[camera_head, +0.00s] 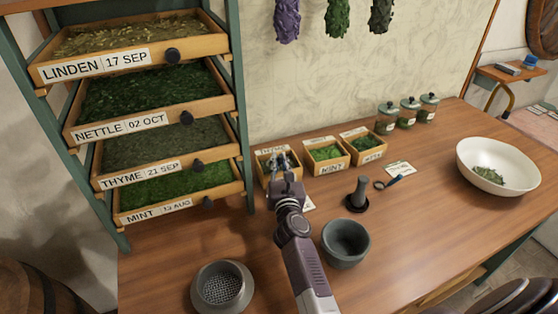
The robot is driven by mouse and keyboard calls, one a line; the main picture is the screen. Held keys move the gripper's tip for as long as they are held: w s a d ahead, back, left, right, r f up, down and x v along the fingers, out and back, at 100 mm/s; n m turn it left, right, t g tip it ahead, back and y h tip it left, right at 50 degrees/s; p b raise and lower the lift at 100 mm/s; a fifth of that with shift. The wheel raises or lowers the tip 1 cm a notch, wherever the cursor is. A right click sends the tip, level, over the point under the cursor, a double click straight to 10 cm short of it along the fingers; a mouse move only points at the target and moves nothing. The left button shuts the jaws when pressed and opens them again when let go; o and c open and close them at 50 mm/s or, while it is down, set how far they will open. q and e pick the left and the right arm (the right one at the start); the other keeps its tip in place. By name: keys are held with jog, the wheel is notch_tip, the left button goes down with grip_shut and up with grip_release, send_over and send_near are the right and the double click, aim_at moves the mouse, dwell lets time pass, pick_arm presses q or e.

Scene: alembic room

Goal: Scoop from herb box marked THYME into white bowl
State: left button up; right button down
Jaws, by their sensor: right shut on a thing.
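The small wooden herb box (264,178) at the left of the row of three has a label partly covered by my gripper; it seems to read THYME. My right gripper (284,165) is over this box, its fingers down at the box's inside. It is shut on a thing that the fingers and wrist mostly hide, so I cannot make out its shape. The white bowl (467,155) stands at the right of the table with a small heap of green herb (488,174) in it. My left gripper is not in view.
Two more herb boxes, one marked MINT (327,168), stand beside it. Lidded jars (409,112) stand behind. A drawer rack (243,120) rises at left.

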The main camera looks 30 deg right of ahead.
jog(key=shift+f+b, duration=0.35)
jog(key=shift+f, duration=0.3)
dwell(0.4)
jog(key=shift+s+d+p, duration=0.15)
jog(key=shift+d+p, duration=0.4)
jog(key=shift+d, duration=0.65)
jog(key=shift+r, duration=0.1)
notch_tip(320, 180, up, 8)
jog(key=p, duration=0.8)
jog(key=shift+r, duration=0.15)
